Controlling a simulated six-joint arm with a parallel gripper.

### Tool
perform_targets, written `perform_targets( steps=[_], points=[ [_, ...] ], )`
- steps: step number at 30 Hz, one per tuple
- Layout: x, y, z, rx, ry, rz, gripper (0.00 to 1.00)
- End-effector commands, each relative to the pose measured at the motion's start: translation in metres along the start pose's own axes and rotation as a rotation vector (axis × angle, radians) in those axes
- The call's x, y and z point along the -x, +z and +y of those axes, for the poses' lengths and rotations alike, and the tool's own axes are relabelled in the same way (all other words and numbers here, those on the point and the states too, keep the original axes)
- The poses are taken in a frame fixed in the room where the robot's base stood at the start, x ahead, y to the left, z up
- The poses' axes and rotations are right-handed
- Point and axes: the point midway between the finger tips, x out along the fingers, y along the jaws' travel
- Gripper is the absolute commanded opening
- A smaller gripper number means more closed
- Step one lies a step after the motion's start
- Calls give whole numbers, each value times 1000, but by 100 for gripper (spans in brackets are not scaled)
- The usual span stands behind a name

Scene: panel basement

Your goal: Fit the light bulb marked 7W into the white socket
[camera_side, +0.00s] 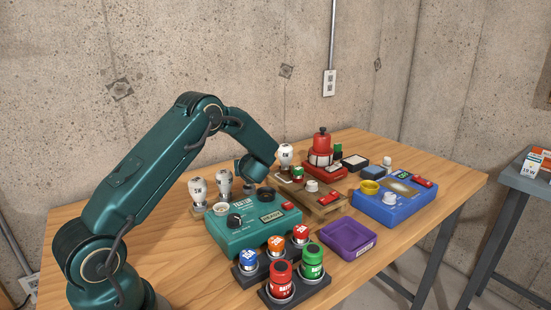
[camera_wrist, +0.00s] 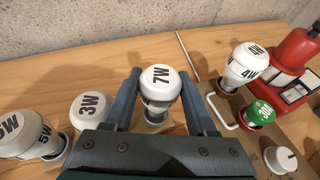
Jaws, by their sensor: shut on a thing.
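The white bulb marked 7W (camera_wrist: 160,80) is between the two fingers of my gripper (camera_wrist: 158,98) in the wrist view, and the fingers are shut on it. Its base is over a small wooden block; I cannot tell whether it still touches it. In the side view my gripper (camera_side: 252,168) is at the back of the table, and the 7W bulb is hidden behind the arm. A teal box (camera_side: 245,238) carries a white ring-shaped socket (camera_side: 221,208) on its top left, seemingly empty, and a dark ring (camera_side: 265,193) at its back.
Bulbs marked 3W (camera_wrist: 92,110) and 5W (camera_wrist: 30,130) stand left of my gripper. A 4W bulb (camera_wrist: 245,68) stands right, near a green button (camera_wrist: 258,113) and a red device (camera_wrist: 300,50). A blue box (camera_side: 395,205), purple tray (camera_side: 345,240) and battery holders (camera_side: 290,290) occupy the front and right.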

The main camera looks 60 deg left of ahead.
Motion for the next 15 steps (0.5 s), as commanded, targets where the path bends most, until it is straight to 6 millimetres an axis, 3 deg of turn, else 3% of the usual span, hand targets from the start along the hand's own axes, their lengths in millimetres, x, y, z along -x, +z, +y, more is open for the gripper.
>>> perform_targets(
  steps=[9,15],
  points=[
    [24,58,0,7,-1,-4,1],
    [31,77,8,19,40,-3,1]
  ],
)
